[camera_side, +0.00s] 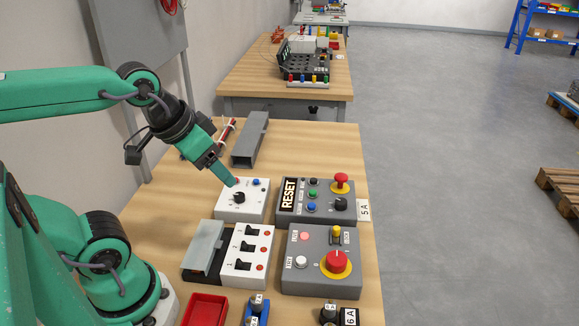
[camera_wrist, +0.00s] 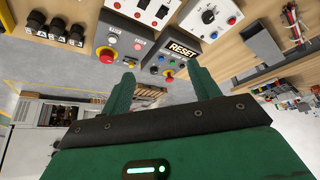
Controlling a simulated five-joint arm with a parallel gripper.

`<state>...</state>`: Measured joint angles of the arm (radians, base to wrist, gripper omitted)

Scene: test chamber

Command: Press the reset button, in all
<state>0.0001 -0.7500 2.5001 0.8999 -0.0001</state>
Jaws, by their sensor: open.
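A grey control box (camera_side: 318,214) carries a large black RESET label (camera_side: 289,193); in the wrist view the label (camera_wrist: 183,50) shows too. Beside the label are small buttons, among them a green button (camera_side: 311,195) and a blue button (camera_side: 311,208). The box also has a red mushroom knob (camera_side: 341,180) and a black dial (camera_side: 340,203). Which button is the reset button cannot be told. My gripper (camera_side: 229,184) points down at the neighbouring white box (camera_side: 228,211), left of the RESET box; contact cannot be told. In the wrist view my gripper (camera_wrist: 165,78) has its fingers apart, with nothing held.
A grey box with a red emergency knob (camera_side: 336,262) and a white switch box (camera_side: 247,263) stand nearer. A red tray (camera_side: 204,310) is at the front. A grey channel (camera_side: 250,139) lies behind. Bare wooden table (camera_side: 310,147) shows behind the RESET box.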

